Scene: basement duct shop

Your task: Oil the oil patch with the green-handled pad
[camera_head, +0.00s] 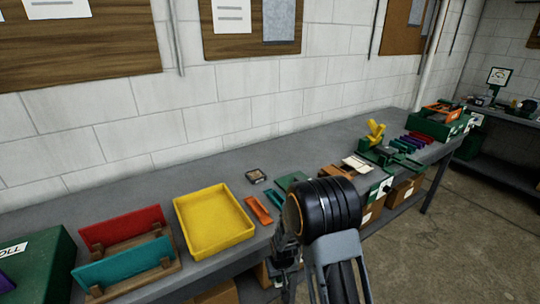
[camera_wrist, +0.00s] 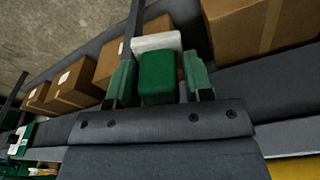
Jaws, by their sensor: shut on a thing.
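In the wrist view, a pad with a green block handle (camera_wrist: 157,80) and a pale white face (camera_wrist: 157,41) sits between the green fingers of my gripper (camera_wrist: 158,82). The gripper is shut on the handle, with the white part beyond the fingertips. In the head view, my gripper (camera_head: 286,252) is at the bench's front edge, partly hidden by my wrist, and the pad cannot be made out. A small dark-framed square with a tan middle (camera_head: 256,176) lies on the bench behind the gripper; I cannot tell whether it is the oil patch.
The grey bench (camera_head: 150,180) runs along the wall. A yellow tray (camera_head: 247,235), orange strips (camera_head: 258,209) and a wooden rack with red and teal panels (camera_head: 128,245) stand left of my gripper. Green tools crowd the right. Cardboard boxes (camera_wrist: 254,45) sit below. The bench's back strip is clear.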

